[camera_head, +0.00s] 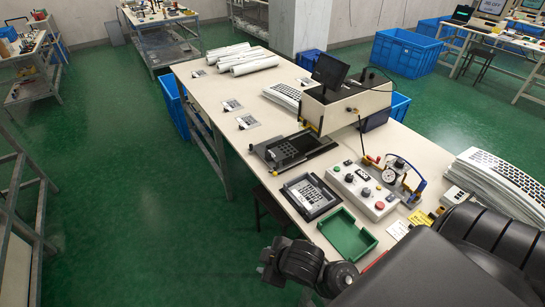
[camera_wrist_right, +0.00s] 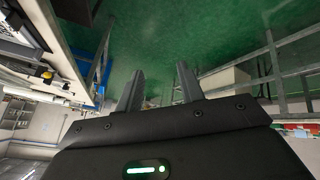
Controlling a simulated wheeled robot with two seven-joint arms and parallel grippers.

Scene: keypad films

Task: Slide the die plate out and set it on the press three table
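A dark plate with a patterned panel (camera_head: 290,150) sits in the black slide bed at the front of the beige press (camera_head: 345,108) on the long table (camera_head: 225,105). A second dark framed plate with a light printed face (camera_head: 311,195) lies flat on the table nearer me. The frames do not show which one is the die plate. My right gripper (camera_wrist_right: 158,90) shows two fingers apart with nothing between them, over green floor, beside a table edge at the left of the wrist view. In the head view my dark arm parts cover the bottom right. My left gripper is not in view.
A control box (camera_head: 366,190) with coloured buttons, a dial gauge fixture (camera_head: 392,175) and an open green tray (camera_head: 347,236) crowd the near table. Stacked keypad sheets (camera_head: 500,180) lie at the right. Blue crates (camera_head: 404,52) stand behind. Green floor at left is open.

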